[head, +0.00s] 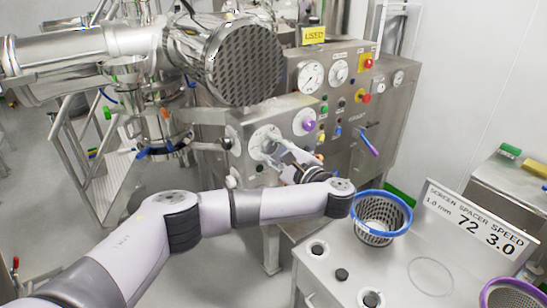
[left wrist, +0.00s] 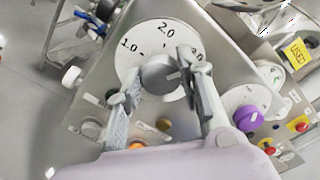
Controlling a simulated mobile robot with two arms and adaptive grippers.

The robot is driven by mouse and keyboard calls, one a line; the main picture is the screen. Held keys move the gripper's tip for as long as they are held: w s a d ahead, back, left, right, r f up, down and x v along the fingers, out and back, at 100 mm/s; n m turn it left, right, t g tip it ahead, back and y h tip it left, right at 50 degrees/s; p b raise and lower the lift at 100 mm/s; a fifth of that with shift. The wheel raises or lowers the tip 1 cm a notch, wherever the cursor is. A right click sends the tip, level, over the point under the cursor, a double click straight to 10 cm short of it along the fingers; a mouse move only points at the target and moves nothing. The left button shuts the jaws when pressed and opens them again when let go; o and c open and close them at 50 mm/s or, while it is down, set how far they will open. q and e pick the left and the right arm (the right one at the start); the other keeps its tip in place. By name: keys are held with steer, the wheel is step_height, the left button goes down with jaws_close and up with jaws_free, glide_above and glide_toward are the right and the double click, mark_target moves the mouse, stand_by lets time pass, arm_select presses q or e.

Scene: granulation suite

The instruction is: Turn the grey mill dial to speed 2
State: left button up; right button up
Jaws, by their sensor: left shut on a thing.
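The grey mill dial (left wrist: 158,74) sits on a round white scale plate (left wrist: 165,38) on the steel panel. The plate reads 1.0 and 2.0, and a third number at right is partly covered by a finger. My left gripper (left wrist: 156,84) has its two fingers on either side of the dial and is shut on it. I cannot make out where the dial's mark points. In the head view my left gripper (head: 277,150) reaches the panel at the white plate (head: 258,138); the dial is mostly hidden there. My right gripper is not in view.
A purple knob (head: 309,125) is right of the dial, with coloured buttons and gauges beyond. A sign (head: 478,225) reads screen 1.0 mm, spacer 72, speed 3.0. A blue-rimmed basket (head: 382,203) stands on the steel table. A large steel cylinder (head: 245,60) hangs above.

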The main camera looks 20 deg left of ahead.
arm_select(q)
steer(key=n+b, duration=0.3)
steer(key=b, duration=0.1)
steer(key=n+b, duration=0.3)
steer(key=b, duration=0.1)
steer(key=f+n+b, duration=0.1)
steer(key=n+b, duration=0.3)
steer(key=shift+b, duration=0.4)
steer(key=shift+r+n+b, duration=0.2)
steer(key=shift+n+b, duration=0.6)
steer(key=shift+b, duration=0.1)
steer(key=o, duration=1.2)
steer(key=shift+r, duration=0.15)
steer(key=shift+s+d, duration=0.1)
steer(key=v, duration=1.1)
steer(key=shift+s+d, duration=0.25)
steer(key=shift+d, duration=0.1)
